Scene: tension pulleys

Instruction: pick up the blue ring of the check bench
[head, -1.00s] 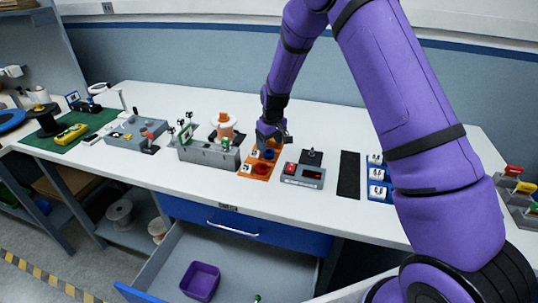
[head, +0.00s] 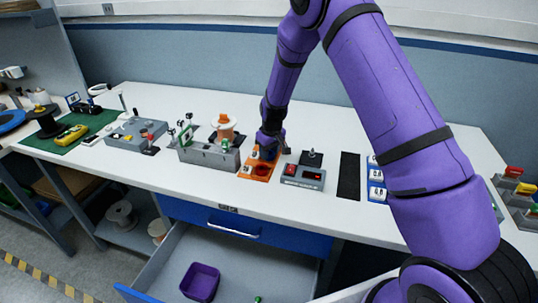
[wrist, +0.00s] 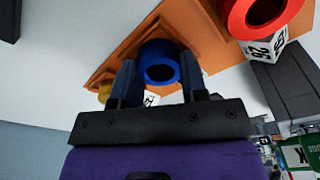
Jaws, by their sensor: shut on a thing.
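The blue ring (wrist: 159,63) sits at the orange tray (wrist: 140,32) in the wrist view. My gripper (wrist: 160,82) is shut on the blue ring, with one finger on each side of it. I cannot tell whether the ring is lifted clear of the tray. In the head view my gripper (head: 269,147) is low over the orange tray (head: 247,174) and hides the blue ring.
A red ring (wrist: 262,12) is beside the blue one on the tray. A grey device (head: 303,177) with a red button stands just right of the tray. A grey block with an orange spool (head: 225,122) stands left. An open drawer (head: 235,265) is below.

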